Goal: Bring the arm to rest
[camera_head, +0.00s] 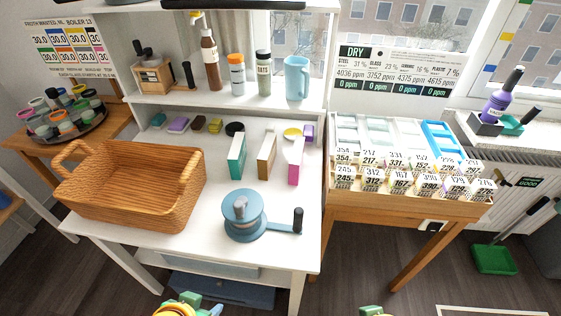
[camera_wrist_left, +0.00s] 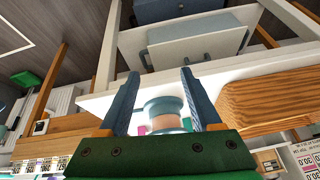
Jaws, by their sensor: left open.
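My left gripper shows in the left wrist view (camera_wrist_left: 159,75) with its two dark blue fingers spread apart and nothing held between them. Its green palm fills the bottom of that view.
A wicker basket (camera_head: 130,187) stands on the left of the white table (camera_head: 180,250). Upright coloured boxes (camera_head: 266,155) stand behind the crank device. A wooden rack of labelled cards (camera_head: 410,205) is on the right. A blue drawer unit (camera_head: 222,289) is under the table. Dark floor lies at both sides.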

